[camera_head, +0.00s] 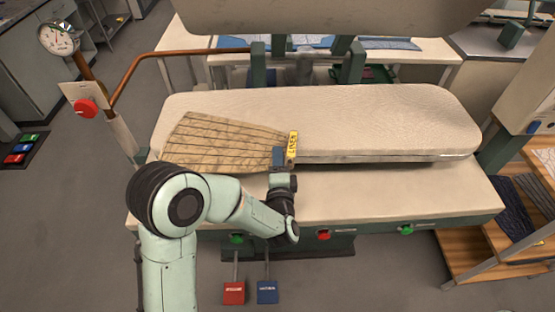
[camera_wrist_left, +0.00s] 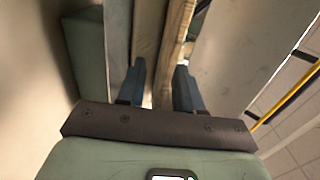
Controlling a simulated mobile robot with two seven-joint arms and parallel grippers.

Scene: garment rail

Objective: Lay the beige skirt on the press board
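The beige pleated skirt (camera_head: 215,142) lies spread over the left part of the padded press board (camera_head: 380,115). Its wide hem is at the left and it narrows to the right. Its lower left edge reaches the board's front edge. A yellow lettered strip (camera_head: 293,146) stands at the narrow end. My left gripper (camera_head: 281,158) is at that end, at the board's front edge. In the left wrist view its two blue fingers (camera_wrist_left: 158,90) are apart, with beige strips showing between and beyond them. Any contact with the cloth is unclear. My right gripper is not in view.
The press's upper plate (camera_head: 320,15) hangs above and behind the board. A copper pipe with a gauge (camera_head: 58,38) stands at the left. A lower front ledge (camera_head: 400,195) carries buttons. Wooden shelves with folded clothes (camera_head: 512,210) are at the right. The board's right half is clear.

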